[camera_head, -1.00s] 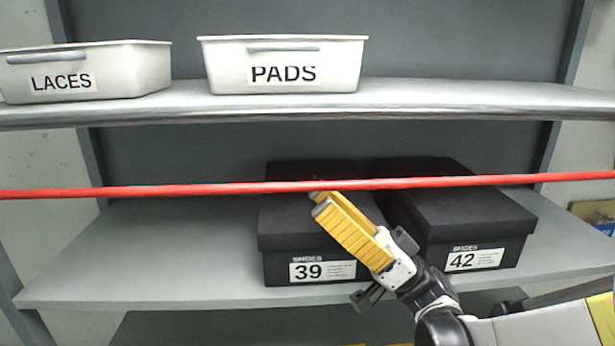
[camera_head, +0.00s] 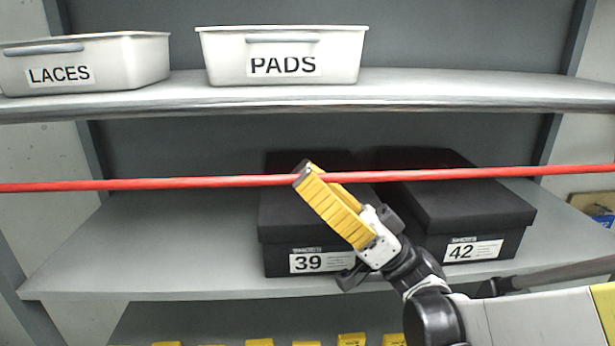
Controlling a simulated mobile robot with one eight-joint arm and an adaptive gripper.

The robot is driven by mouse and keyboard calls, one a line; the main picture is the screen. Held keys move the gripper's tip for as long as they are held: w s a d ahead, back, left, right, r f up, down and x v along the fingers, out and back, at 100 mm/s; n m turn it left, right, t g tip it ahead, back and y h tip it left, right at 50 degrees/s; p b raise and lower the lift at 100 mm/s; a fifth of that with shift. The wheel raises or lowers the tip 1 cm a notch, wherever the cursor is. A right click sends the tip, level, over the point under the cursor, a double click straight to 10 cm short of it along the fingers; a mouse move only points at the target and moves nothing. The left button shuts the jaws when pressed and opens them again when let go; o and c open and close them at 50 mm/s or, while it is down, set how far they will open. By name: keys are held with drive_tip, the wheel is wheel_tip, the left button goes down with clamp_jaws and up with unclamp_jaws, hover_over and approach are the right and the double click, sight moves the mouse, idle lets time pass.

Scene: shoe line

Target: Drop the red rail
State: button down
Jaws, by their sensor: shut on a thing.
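The long red rail (camera_head: 150,183) runs across the whole picture, in front of the shelf unit and between its two shelf levels. It rises slightly to the right. My gripper (camera_head: 305,174) comes up from the lower right with its yellow fingers at the middle of the rail. The fingers are shut on the rail, which passes between their tips. The stretch of rail at the fingertips is partly hidden by the near finger.
Behind the rail, black shoe boxes marked 39 (camera_head: 290,232) and 42 (camera_head: 470,215) stand on the lower shelf (camera_head: 130,255). White bins marked LACES (camera_head: 120,60) and PADS (camera_head: 340,60) stand on the upper shelf (camera_head: 430,92). Yellow tags show along the bottom edge.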

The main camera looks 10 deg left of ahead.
drive_tip(key=shift+r+m+t, duration=0.1)
drive_tip(key=shift+m+t, duration=0.3)
drive_tip(key=s+r+m+t+p, duration=0.1)
drive_tip(key=m+t, duration=0.2)
drive_tip(key=s+r+m+t+h+p, duration=0.1)
drive_tip(key=s+m+t+p, duration=0.1)
drive_tip(key=m+t, duration=0.1)
drive_tip(key=s+d+r+m+t+h+p, duration=0.1)
drive_tip(key=m+t, duration=0.3)
drive_tip(key=m, duration=0.1)
drive_tip(key=shift+s+p, duration=0.2)
drive_tip(key=shift+p, duration=0.1)
drive_tip(key=shift+s+d+r, duration=0.1)
drive_tip(key=c, duration=1.5)
unclamp_jaws()
drive_tip(key=shift+o, duration=0.2)
